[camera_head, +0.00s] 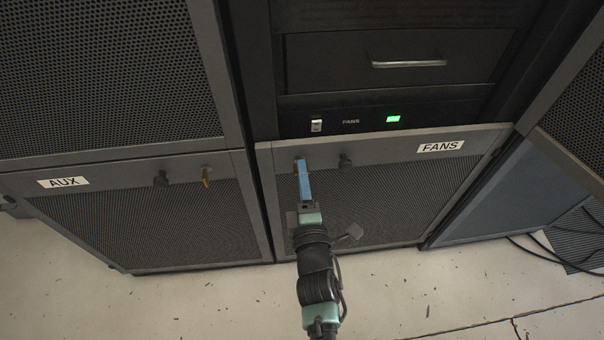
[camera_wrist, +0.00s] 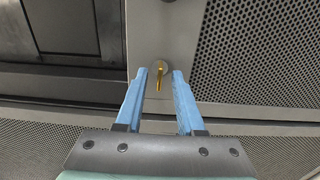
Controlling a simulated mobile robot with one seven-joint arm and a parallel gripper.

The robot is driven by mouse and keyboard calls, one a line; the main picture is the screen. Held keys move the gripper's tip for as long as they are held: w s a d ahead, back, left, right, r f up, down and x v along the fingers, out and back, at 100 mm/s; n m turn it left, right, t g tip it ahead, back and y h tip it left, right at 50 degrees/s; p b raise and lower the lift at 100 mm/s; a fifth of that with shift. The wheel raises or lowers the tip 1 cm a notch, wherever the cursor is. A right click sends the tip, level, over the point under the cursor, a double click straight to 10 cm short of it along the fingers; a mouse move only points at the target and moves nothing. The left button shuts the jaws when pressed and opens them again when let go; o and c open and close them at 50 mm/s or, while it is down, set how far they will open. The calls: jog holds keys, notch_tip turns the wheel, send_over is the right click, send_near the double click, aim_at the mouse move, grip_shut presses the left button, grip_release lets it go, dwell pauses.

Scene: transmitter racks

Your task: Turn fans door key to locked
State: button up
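The fans door (camera_head: 390,200) is a grey framed mesh panel with a white FANS label (camera_head: 440,147) at its upper right. Its brass key (camera_wrist: 159,78) sits in a round lock near the door's corner. In the wrist view the key lies between and just beyond the two blue fingertips. My gripper (camera_wrist: 160,72) is open, with a finger on either side of the key's line and a gap to it. In the head view my gripper (camera_head: 301,165) is at the key and mostly hides it.
A dark knob (camera_head: 345,161) sits right of the key on the same door. The AUX door (camera_head: 150,220) at left has its own brass key (camera_head: 206,177) and knob (camera_head: 161,179). Above are a switch (camera_head: 316,125) and a lit green indicator (camera_head: 393,119). Cables (camera_head: 560,255) lie on the floor at right.

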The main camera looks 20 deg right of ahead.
jog(key=shift+w+d, duration=0.1)
jog(key=shift+w, duration=0.25)
grip_shut()
dwell(0.4)
jog(key=shift+m+p, duration=1.9)
jog(key=shift+m, duration=7.1)
